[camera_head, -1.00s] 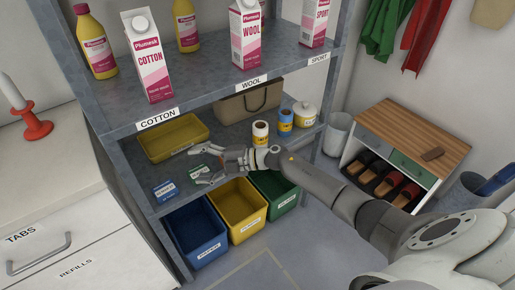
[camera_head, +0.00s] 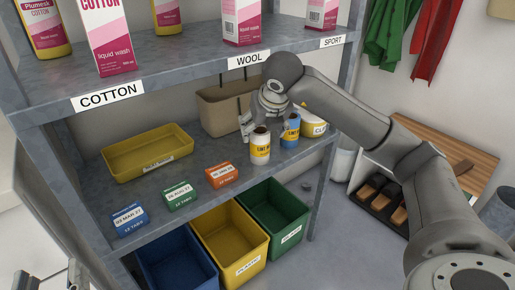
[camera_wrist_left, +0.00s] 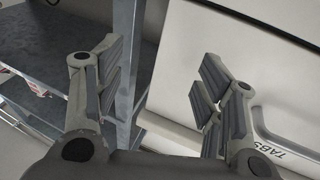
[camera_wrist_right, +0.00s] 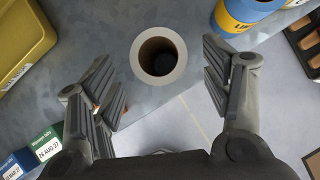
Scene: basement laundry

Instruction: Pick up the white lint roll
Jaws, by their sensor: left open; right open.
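The white lint roll (camera_head: 260,150) stands upright on the middle shelf, with a yellow label band. Its open round top (camera_wrist_right: 138,60) shows in the right wrist view, ahead of and between my right gripper's fingers. My right gripper (camera_head: 264,122) is open, just above and around the top of the roll; I cannot tell whether it touches. My left gripper (camera_wrist_left: 155,90) is open and empty beside the shelf post and the white drawer unit, far from the roll. Only a bit of it shows at the bottom left of the head view.
A blue lint roll (camera_head: 291,135) stands close to the right, with a lidded pot (camera_head: 316,126) beyond. Orange (camera_head: 222,176), green (camera_head: 179,195) and blue (camera_head: 130,219) tab boxes and a yellow tray (camera_head: 125,166) lie left. The upper shelf (camera_head: 190,66) overhangs; bins (camera_head: 246,270) stand below.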

